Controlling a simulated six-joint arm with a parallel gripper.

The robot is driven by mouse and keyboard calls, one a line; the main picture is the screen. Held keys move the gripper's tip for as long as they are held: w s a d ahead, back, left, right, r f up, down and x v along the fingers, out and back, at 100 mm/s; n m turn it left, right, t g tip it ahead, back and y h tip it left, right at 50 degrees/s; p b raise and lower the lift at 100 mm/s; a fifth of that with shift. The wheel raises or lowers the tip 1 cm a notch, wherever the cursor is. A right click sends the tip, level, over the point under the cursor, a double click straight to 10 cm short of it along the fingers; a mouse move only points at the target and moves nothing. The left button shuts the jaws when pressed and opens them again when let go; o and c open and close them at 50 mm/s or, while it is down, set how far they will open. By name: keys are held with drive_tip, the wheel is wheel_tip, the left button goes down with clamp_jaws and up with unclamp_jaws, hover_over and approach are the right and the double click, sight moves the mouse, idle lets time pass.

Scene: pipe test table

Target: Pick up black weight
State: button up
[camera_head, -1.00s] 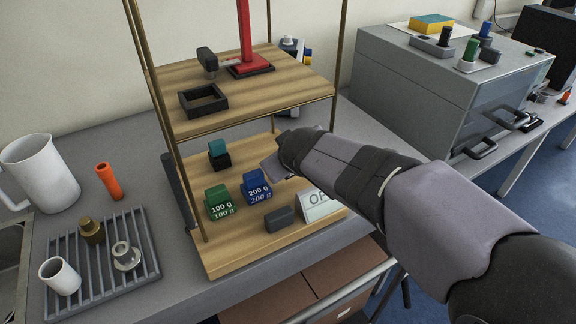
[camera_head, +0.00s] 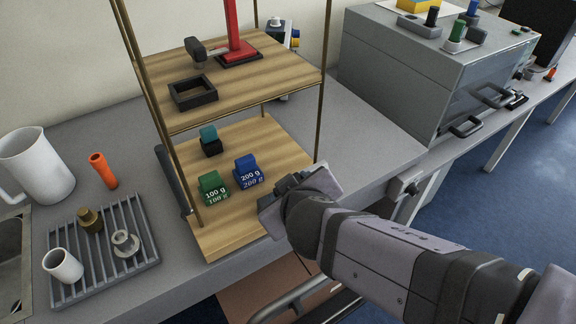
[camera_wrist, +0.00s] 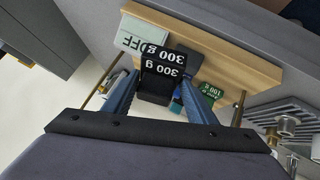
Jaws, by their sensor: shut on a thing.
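The black weight (camera_wrist: 162,72), marked 300 g, sits between the two blue fingers of my gripper (camera_wrist: 160,88) in the wrist view. The gripper is shut on it. In the head view my gripper (camera_head: 288,186) is at the right front of the lower wooden shelf (camera_head: 222,238), right of the blue 200 g weight (camera_head: 248,176). The black weight cannot be made out there. I cannot tell whether it touches the shelf. The green 100 g weight (camera_head: 212,190) stands left of the blue one.
A dark block with a teal top (camera_head: 209,143) stands farther back. An OFF sign (camera_wrist: 140,38) is close beside the black weight in the wrist view. Brass posts (camera_head: 172,150) and the upper shelf (camera_head: 235,75) bound the space. A grey rack (camera_head: 105,250) stands left.

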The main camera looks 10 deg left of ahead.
drive_tip(key=shift+s+d+r+p, duration=0.15)
drive_tip(key=shift+s+r+p, duration=0.1)
drive_tip(key=shift+s+p, duration=0.4)
drive_tip(key=shift+s+d+r+g+h+p, duration=0.25)
drive_tip(key=shift+s+g+p, duration=0.4)
drive_tip(key=shift+p, duration=0.5)
drive_tip(key=shift+s+d+r+g+h+p, duration=0.15)
drive_tip(key=shift+s+d+r+g+p, duration=0.2)
drive_tip(key=shift+s+p, duration=0.65)
drive_tip(key=shift+s+d+r+g+h+p, duration=0.2)
drive_tip(key=shift+s+d+g+p, duration=0.25)
drive_tip(key=shift+p, duration=0.9)
